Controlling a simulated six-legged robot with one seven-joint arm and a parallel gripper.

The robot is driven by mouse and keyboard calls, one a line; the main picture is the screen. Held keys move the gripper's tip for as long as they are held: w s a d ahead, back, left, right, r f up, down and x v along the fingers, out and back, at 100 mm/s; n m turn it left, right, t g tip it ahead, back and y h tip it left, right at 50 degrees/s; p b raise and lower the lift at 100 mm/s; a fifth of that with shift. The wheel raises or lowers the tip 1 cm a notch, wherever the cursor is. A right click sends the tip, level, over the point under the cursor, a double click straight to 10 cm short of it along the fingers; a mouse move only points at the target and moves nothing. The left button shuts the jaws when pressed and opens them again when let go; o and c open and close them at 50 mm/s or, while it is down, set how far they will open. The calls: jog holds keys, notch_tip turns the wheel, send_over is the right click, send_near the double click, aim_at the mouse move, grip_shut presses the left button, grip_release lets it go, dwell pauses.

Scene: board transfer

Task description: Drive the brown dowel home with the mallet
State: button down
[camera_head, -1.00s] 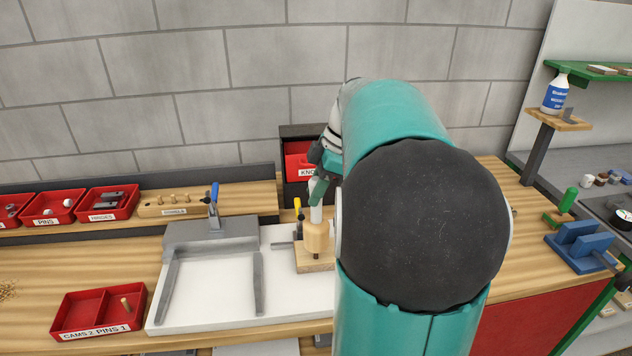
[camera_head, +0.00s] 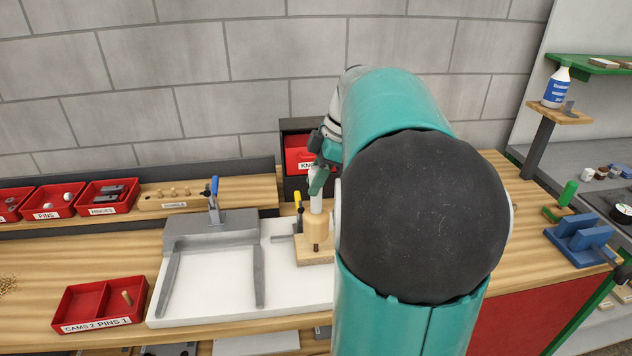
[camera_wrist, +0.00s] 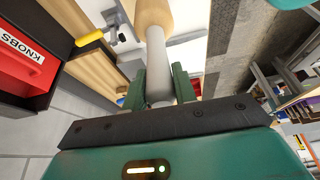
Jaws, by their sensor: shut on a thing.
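The mallet has a pale wooden head (camera_head: 316,228) and a light grey handle, and it stands head down. My gripper (camera_head: 317,182) is shut on the upper end of the handle. In the wrist view, the green fingers of my gripper (camera_wrist: 158,88) clasp the mallet's grey handle (camera_wrist: 155,55). The brown dowel (camera_head: 316,247) shows as a short dark stub just below the mallet head, at a light wooden block (camera_head: 305,258). Whether head and dowel touch is not clear. My arm hides the block's right side.
A white board (camera_head: 210,300) with a grey frame lies left of the block. A yellow-handled clamp (camera_head: 298,200) stands close beside the mallet, and a blue-handled clamp (camera_head: 214,188) stands further left. A red knobs bin (camera_head: 298,155) is behind. A red two-part tray (camera_head: 75,310) sits front left.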

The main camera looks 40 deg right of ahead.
jog(key=shift+f, duration=1.35)
jog(key=shift+r, duration=1.15)
jog(key=shift+f, duration=1.25)
jog(key=shift+r, duration=1.15)
